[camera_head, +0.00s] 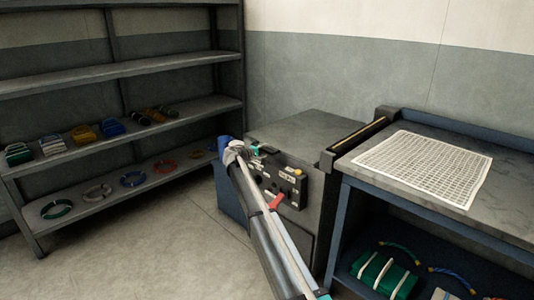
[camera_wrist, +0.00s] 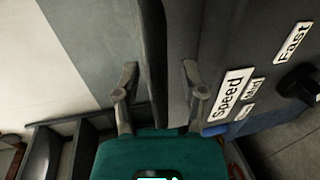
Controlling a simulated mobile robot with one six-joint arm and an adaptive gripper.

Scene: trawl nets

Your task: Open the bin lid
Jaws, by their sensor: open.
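A blue bin-like body (camera_head: 230,197) stands at the left side of the grey machine, partly hidden behind my arm. I cannot make out a separate lid on it. My gripper (camera_head: 262,149) is at the upper left of the machine's front, close to the control panel (camera_head: 280,178). In the wrist view my gripper (camera_wrist: 159,72) is open, its two grey fingers apart in front of its teal body. A dark edge of the machine shows between the fingers, and I see nothing held. I cannot tell whether either finger touches it.
Shelves (camera_head: 120,140) with coils and bundles stand at left. The floor (camera_head: 150,245) between is clear.

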